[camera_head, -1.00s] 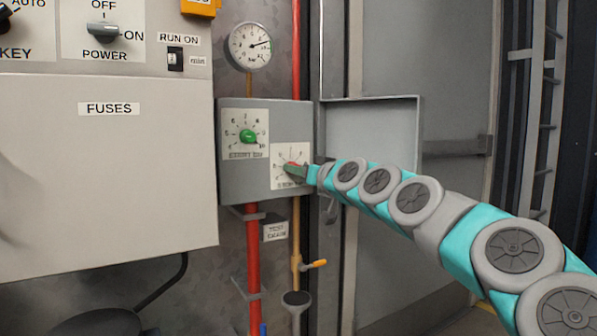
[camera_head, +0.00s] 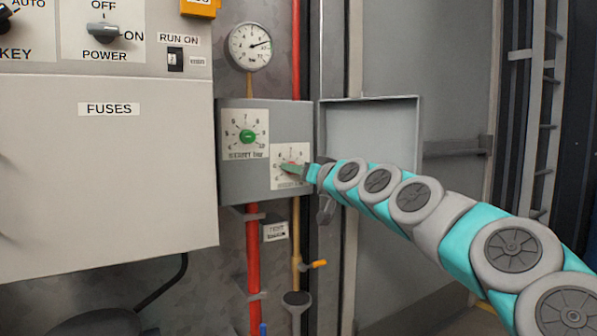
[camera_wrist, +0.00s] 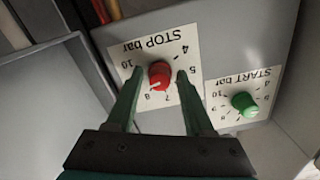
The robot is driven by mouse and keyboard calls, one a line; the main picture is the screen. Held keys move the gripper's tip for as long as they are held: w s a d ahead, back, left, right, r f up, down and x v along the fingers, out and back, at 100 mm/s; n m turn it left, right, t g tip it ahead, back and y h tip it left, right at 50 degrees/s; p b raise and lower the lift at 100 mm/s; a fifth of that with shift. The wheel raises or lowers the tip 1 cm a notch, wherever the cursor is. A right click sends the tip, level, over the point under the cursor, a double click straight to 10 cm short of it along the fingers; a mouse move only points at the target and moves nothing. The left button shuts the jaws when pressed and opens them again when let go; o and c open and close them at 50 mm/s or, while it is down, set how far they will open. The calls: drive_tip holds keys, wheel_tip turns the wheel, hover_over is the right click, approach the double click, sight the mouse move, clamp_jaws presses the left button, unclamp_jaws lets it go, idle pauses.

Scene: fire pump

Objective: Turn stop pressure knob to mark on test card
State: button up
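The red stop pressure knob (camera_wrist: 159,75) sits on the white STOP bar dial plate (camera_wrist: 127,56), upside down in the wrist view. Its pale pointer mark faces the lower left there, near the 8. My gripper (camera_wrist: 160,73) has one finger on each side of the knob, with a visible gap to each. In the head view, my gripper (camera_head: 297,168) reaches the STOP dial plate (camera_head: 281,152) from the right and partly hides the red knob. I cannot identify a test card; a small white tag (camera_head: 275,231) hangs below the box, its print too blurred to read surely.
The green START knob (camera_head: 247,136) is close by, up and left on the same grey box (camera_head: 235,185). The box's open door (camera_head: 372,130) stands behind my arm. A pressure gauge (camera_head: 250,46) is above, with red pipes alongside.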

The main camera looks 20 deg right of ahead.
drive_tip(key=shift+o, duration=0.9)
drive_tip(key=shift+s, duration=0.1)
drive_tip(key=b+v, duration=0.1)
drive_tip(key=v, duration=0.6)
drive_tip(key=shift+s+d, duration=0.15)
drive_tip(key=shift+s, duration=0.1)
